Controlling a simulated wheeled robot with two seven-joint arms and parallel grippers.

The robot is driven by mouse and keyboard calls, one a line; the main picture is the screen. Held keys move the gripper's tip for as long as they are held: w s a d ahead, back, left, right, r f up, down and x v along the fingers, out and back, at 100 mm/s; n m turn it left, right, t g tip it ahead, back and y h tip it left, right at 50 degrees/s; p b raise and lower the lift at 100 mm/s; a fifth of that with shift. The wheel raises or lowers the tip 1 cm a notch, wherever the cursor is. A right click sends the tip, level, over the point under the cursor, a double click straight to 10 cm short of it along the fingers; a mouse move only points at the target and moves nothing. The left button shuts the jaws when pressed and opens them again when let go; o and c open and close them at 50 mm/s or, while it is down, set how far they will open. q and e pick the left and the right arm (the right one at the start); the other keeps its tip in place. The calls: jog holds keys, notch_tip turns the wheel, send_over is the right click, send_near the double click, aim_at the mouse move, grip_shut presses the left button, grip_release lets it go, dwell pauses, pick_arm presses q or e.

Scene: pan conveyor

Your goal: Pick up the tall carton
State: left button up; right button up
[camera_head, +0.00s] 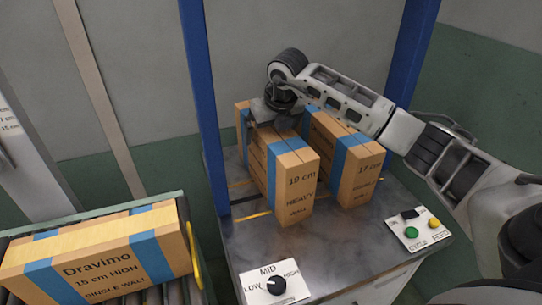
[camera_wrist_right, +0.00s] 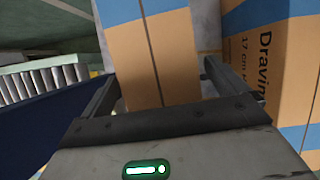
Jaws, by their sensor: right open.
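The tall carton, brown with blue bands and marked what looks like "19 cm HEAVY WALL" (camera_head: 301,190), stands upright on the dark table. My right gripper (camera_head: 268,116) is at the far end of its top. In the right wrist view the open fingers (camera_wrist_right: 162,85) lie on either side of a brown carton with a blue band (camera_wrist_right: 155,55), apparently the same one. Contact cannot be told. A carton marked 17 cm (camera_head: 360,180) stands close to its right; it also shows in the wrist view (camera_wrist_right: 270,60). My left gripper is not in view.
A carton marked "15 cm HIGH" (camera_head: 100,262) lies on the roller conveyor (camera_head: 182,285) at left. Blue posts (camera_head: 205,100) rise by the table (camera_head: 245,235). A dial panel (camera_head: 275,284) and a button panel (camera_head: 417,230) sit at the table's front and right.

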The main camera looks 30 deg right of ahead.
jog(key=c, duration=2)
jog(key=shift+w+r, duration=0.1)
jog(key=shift+r, duration=0.15)
